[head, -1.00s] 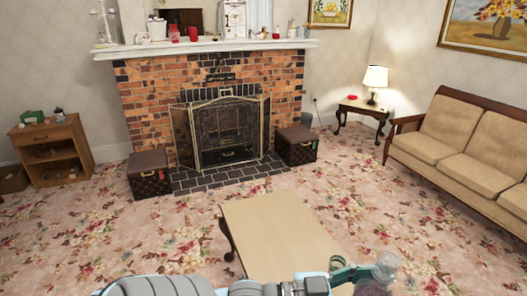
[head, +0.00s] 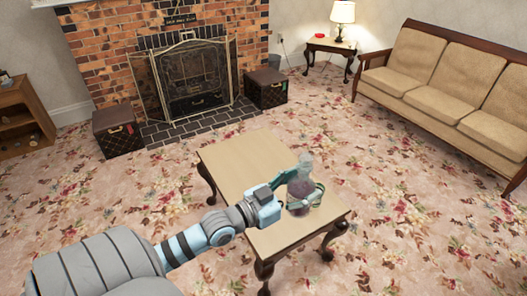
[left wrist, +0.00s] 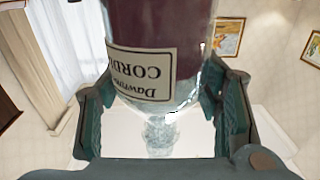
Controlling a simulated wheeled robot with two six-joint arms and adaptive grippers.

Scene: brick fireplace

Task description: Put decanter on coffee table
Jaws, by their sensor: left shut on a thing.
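The decanter (head: 302,186) is clear glass with dark purple liquid and a stopper on top. In the left wrist view the decanter (left wrist: 165,40) shows a white label reading "CORDI…", upside down in the picture. My left gripper (head: 306,197) is shut on it, with a finger on each side of the glass. The coffee table (head: 237,161) is a light wooden table with dark curved legs. The decanter appears over its near right part; I cannot tell whether its base touches the top. My right gripper is not in view.
The rest of the tabletop is bare. A sofa (head: 440,85) stands at the right, and a side table (head: 330,46) with a lamp stands behind. Two dark chests (head: 118,132) flank the fireplace screen (head: 193,82). Open carpet surrounds the coffee table.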

